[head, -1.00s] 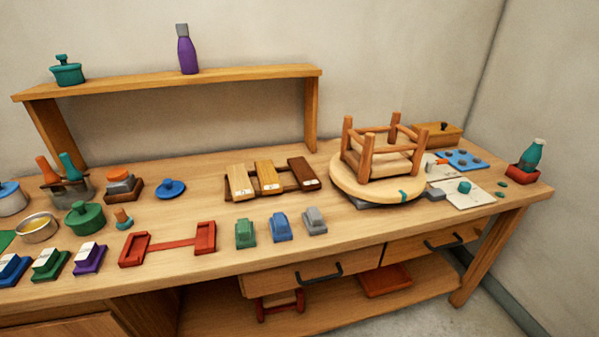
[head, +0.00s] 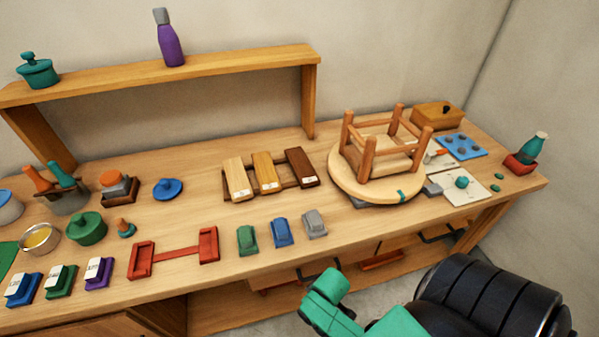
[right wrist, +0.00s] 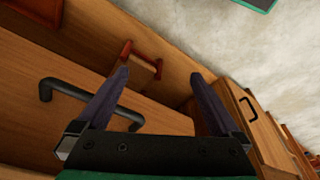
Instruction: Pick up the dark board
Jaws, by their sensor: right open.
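The dark brown board (head: 301,167) lies on a brown rack (head: 283,185) on the workbench, to the right of a pale board (head: 238,178) and a honey-coloured board (head: 266,172). A small white label is on its front end. My right arm comes in at the lower right of the head view, in front of the bench. In the right wrist view my right gripper (right wrist: 160,80) is open with nothing between its fingers. It faces the bench's drawer fronts, and no board shows there. My left gripper is in neither view.
A round stool seat with upturned legs (head: 385,158) stands right of the boards. Green, blue and grey blocks (head: 281,232) sit in front of them. A raised shelf (head: 170,75) stands behind. Drawer handles (right wrist: 85,98) stick out near my right gripper.

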